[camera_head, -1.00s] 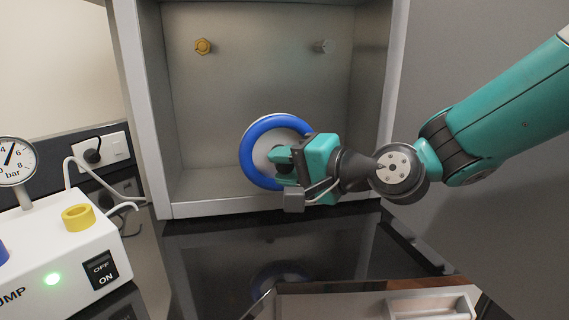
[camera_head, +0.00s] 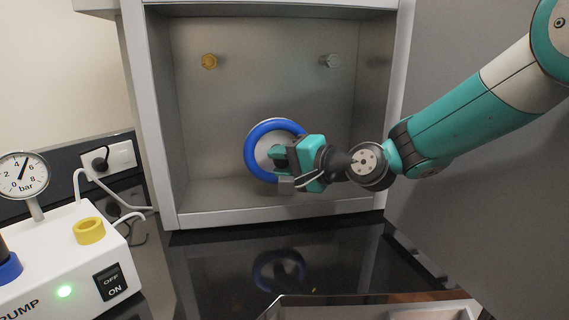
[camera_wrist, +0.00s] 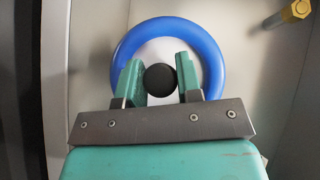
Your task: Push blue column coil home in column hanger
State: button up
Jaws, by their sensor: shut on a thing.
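The blue column coil (camera_head: 249,153) is a pale disc with a thick blue rim, upright and facing me in the lower middle of the open grey cabinet. The wrist view shows its blue rim (camera_wrist: 165,27) as a ring around the pale face. My gripper (camera_head: 281,157) is in front of it, coming from the right. Its teal fingers (camera_wrist: 159,80) are shut on a round black knob at the coil's centre. I cannot make out the column hanger; the coil and gripper cover the wall behind them, and whether the coil touches that wall is unclear.
A gold hex peg (camera_head: 209,61) and a silver hex peg (camera_head: 331,61) stick out of the cabinet's back wall, above the coil. The cabinet walls close in at both sides. A white pump (camera_head: 75,262) with a gauge stands at the left. The black counter (camera_head: 215,265) in front is mostly clear.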

jog(key=shift+w+a, duration=0.15)
jog(key=shift+w, duration=0.5)
jog(key=shift+w+a+p, duration=0.15)
jog(key=shift+w+p, duration=0.25)
jog(key=shift+w, duration=0.5)
jog(key=shift+w+a+p, duration=0.15)
jog(key=shift+w+p, duration=0.25)
jog(key=shift+w, duration=0.45)
dwell(0.8)
jog(key=shift+w+r+p, duration=0.1)
jog(key=shift+w+p, duration=0.3)
jog(key=shift+w, duration=0.2)
